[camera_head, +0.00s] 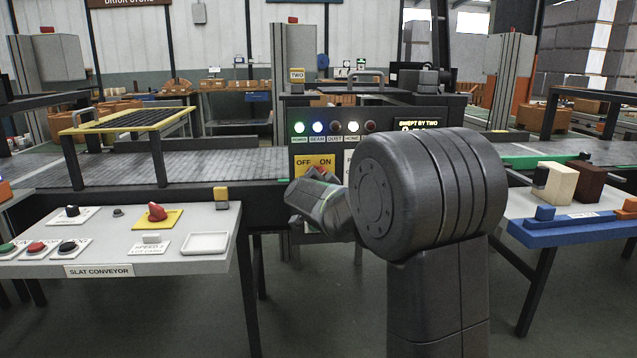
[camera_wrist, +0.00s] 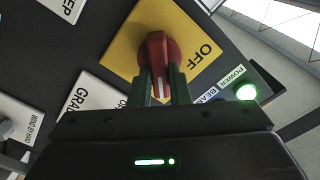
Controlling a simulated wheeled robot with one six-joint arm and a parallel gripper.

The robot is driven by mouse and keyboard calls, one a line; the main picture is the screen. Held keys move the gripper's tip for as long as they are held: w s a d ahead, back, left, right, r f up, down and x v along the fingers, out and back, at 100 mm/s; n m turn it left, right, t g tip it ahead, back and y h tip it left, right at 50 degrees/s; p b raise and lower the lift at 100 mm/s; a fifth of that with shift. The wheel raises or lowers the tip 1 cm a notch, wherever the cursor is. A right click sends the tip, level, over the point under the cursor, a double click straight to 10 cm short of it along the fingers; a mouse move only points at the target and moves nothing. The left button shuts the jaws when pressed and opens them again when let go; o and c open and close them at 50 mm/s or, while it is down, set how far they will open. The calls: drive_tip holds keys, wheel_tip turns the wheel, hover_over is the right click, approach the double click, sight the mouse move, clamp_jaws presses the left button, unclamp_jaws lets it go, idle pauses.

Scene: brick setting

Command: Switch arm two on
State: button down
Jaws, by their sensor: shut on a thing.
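The red rotary switch (camera_wrist: 158,48) sits on a yellow plate (camera_wrist: 122,45) on the dark panel in the wrist view. The plate is marked OFF, with a second, partly hidden word beside it. My gripper (camera_wrist: 161,88) is shut on the red handle, one finger on each side. The handle's white line runs down between the fingers, between the two words. In the head view the yellow plate (camera_head: 302,161) reads OFF and ON, and my gripper (camera_head: 318,177) covers most of the switch.
Above the plate, the green POWER lamp (camera_head: 299,127), blue BEAM lamp (camera_head: 318,127) and white HOME lamp (camera_head: 353,127) glow; DUST (camera_head: 336,127) is dark. A slat conveyor desk (camera_head: 190,220) stands left with another red knob (camera_head: 157,211). A blue-edged table (camera_head: 560,231) stands right.

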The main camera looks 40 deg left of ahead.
idle(0.4)
drive_tip(key=c, duration=1.4)
unclamp_jaws()
drive_tip(key=shift+o, duration=0.2)
drive_tip(key=shift+s+d, duration=0.1)
drive_tip(key=p+v, duration=0.1)
drive_tip(key=v, duration=1.2)
drive_tip(key=shift+s, duration=0.25)
drive_tip(key=shift+d, duration=0.1)
drive_tip(key=b+x, duration=0.1)
drive_tip(key=x, duration=1.3)
drive_tip(key=shift+d, duration=0.2)
